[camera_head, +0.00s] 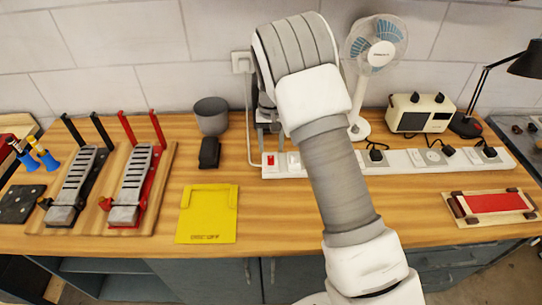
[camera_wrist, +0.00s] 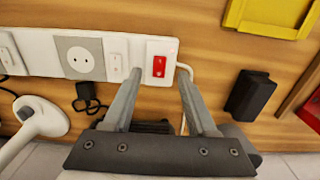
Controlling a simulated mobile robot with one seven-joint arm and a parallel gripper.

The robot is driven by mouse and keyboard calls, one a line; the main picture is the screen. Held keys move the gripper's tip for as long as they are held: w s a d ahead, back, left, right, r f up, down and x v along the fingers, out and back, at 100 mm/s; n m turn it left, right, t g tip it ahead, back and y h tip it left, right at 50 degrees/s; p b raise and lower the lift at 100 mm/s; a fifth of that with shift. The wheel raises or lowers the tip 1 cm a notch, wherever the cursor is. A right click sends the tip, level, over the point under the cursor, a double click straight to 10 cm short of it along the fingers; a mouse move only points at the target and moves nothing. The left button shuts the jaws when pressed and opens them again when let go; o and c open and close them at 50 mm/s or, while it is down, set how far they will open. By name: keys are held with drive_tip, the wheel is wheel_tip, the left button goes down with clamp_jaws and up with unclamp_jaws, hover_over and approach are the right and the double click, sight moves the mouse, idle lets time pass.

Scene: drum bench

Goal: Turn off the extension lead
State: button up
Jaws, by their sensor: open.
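The extension lead is a long white strip (camera_head: 405,159) lying along the back of the wooden bench, partly hidden by my arm. Its red switch (camera_head: 270,160) is at the left end. In the wrist view the strip (camera_wrist: 103,45) runs in from the left, and the red rocker switch (camera_wrist: 159,67) sits at its right end. My gripper (camera_wrist: 160,76) is open and empty, with its two fingers on either side of the switch in that view. I cannot tell whether the fingers touch the strip. In the head view my gripper (camera_head: 268,120) is mostly hidden behind my wrist.
A black block (camera_head: 209,152) and grey cup (camera_head: 211,115) stand left of the strip, with a yellow tray (camera_head: 207,213) in front. A white fan (camera_head: 376,55), a cream radio (camera_head: 420,112) and a black lamp (camera_head: 470,122) stand behind it. Plugs and cables occupy several sockets.

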sight(271, 163)
wheel_tip(271, 163, down, 6)
drive_tip(key=shift+r, duration=0.1)
clamp_jaws()
idle(0.5)
